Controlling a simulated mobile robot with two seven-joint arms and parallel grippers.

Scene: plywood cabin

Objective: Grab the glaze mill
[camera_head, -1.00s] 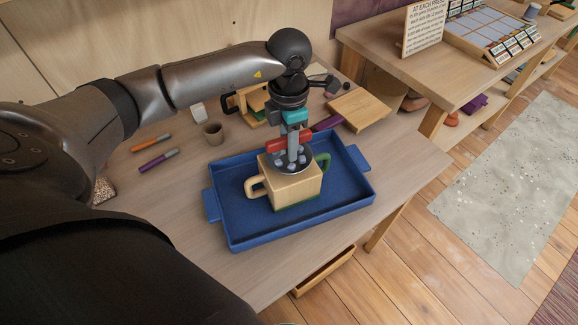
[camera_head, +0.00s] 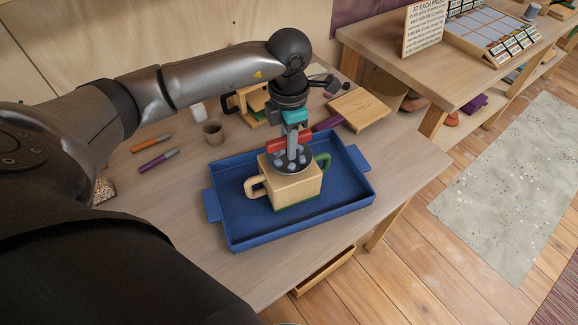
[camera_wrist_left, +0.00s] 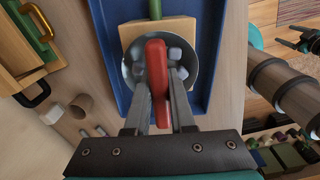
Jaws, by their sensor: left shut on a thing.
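The glaze mill (camera_head: 290,190) is a pale wooden block with a wooden handle on its left and a green one at its back right. A round metal dish with several pale cubes sits on top, with a red bar above it. It stands upright in the blue tray (camera_head: 240,225). My left gripper (camera_head: 290,145) points down over the mill and is shut on the red bar. The left wrist view shows the red bar (camera_wrist_left: 156,68) between the fingers, over the dish.
A small brown cup (camera_head: 213,132), an orange marker (camera_head: 150,144) and a purple marker (camera_head: 158,160) are left of the tray. A wooden board (camera_head: 358,110) lies behind it. The table's front edge is close to the tray's right side.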

